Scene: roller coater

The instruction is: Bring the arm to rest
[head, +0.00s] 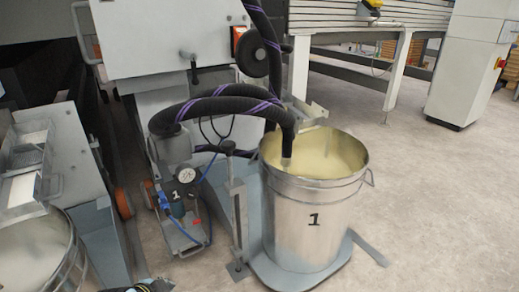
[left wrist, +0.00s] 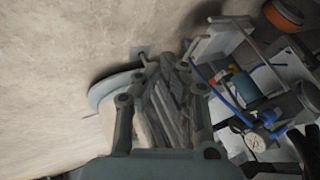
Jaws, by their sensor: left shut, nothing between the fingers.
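My left gripper (left wrist: 166,66) fills the middle of the left wrist view. Its grey fingers are together and hold nothing. It hangs above the floor, near the pump parts and a grey base plate (left wrist: 112,92), and looks apart from them. In the head view only a small dark piece shows at the bottom edge, and I cannot tell if it belongs to my arm. My right gripper is in neither view.
Another bucket (head: 75,262) is at lower left. Floor (head: 440,200) on the right is clear.

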